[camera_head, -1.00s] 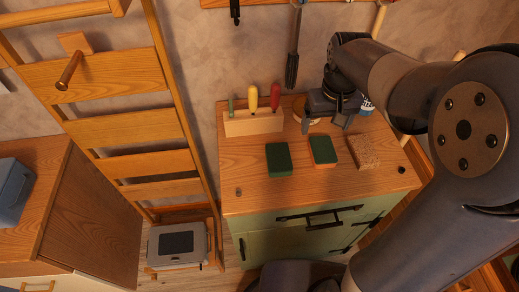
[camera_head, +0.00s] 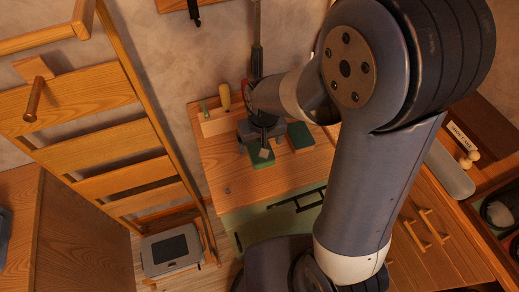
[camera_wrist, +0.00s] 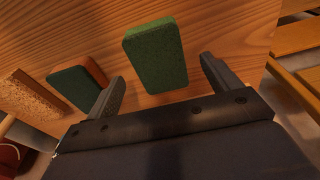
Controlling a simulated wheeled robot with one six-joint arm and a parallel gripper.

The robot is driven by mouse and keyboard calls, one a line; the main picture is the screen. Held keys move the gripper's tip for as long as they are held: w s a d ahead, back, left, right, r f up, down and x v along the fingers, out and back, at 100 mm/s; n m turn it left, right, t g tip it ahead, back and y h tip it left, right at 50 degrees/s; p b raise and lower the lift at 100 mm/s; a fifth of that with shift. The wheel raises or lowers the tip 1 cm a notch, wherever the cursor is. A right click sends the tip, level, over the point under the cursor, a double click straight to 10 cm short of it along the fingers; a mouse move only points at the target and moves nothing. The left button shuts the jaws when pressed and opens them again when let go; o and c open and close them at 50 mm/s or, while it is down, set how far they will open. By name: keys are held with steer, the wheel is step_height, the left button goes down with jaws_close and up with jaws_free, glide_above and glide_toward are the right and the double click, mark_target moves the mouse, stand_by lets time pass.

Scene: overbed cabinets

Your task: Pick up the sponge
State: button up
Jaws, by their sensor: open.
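A plain green sponge-like block (camera_wrist: 157,57) lies on the wooden cabinet top (camera_wrist: 230,30) in the wrist view. It also shows in the head view (camera_head: 259,160), partly covered by my gripper. My gripper (camera_wrist: 163,75) is open, with one finger on each side of the near part of the block. Gaps show between the fingers and the block, and nothing is held. In the head view my gripper (camera_head: 262,142) hangs over this block. Its height above the wood is hard to tell.
A dark green and orange block (camera_wrist: 77,88) lies beside the left finger, close to it; the head view shows it too (camera_head: 300,137). A tan speckled block (camera_wrist: 32,100) lies farther left.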

steer(key=shift+w+f, duration=0.15)
steer(key=shift+f, duration=0.8)
steer(key=shift+w+f, duration=0.15)
steer(key=shift+f, duration=0.75)
steer(key=shift+c, duration=0.6)
steer(key=c, duration=0.9)
